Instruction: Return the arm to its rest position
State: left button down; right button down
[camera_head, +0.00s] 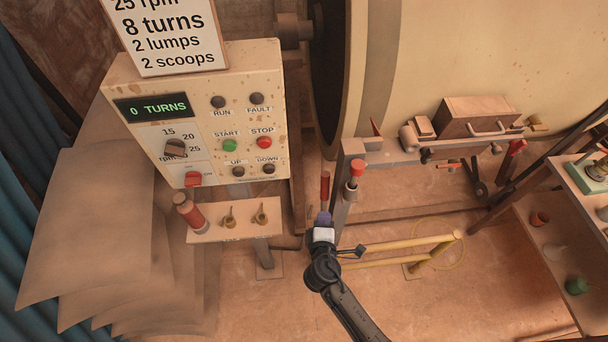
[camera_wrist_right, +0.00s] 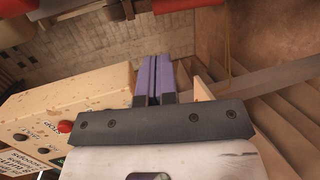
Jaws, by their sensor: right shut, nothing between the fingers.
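My right gripper (camera_head: 323,217) is in the lower middle of the head view, below and to the right of the control box. Its purple fingers are together and empty; in the right wrist view the fingers (camera_wrist_right: 153,78) lie side by side with only a thin line between them. It appears close to a red-handled post in the head view, but I cannot tell whether they touch. My right arm comes in from the bottom. My left gripper is not in view.
The control box (camera_head: 205,115) reads "0 TURNS". A small shelf (camera_head: 235,232) with a red cylinder (camera_head: 189,211) stands below it. A red-topped post (camera_head: 353,181) and yellow rails (camera_head: 405,244) are close on the gripper's right. A large drum (camera_head: 480,60) fills the back. Open floor lies in front.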

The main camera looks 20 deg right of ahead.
jog(key=s+d+r+m+g+y, duration=0.1)
jog(key=s+r+m+g+y, duration=0.25)
jog(key=s+m, duration=0.45)
jog(key=s+d+r+m+g+y, duration=0.1)
jog(key=s+r+m+g+y, duration=0.25)
jog(key=s, duration=0.85)
jog(key=s+d+f+g, duration=0.2)
jog(key=s+f+g, duration=0.2)
jog(key=s+f, duration=0.4)
notch_tip(320, 180, up, 23)
jog(key=p, duration=2.1)
jog(key=shift+s+d+h, duration=0.15)
jog(key=shift+s+h, duration=0.2)
jog(key=shift+h, duration=0.05)
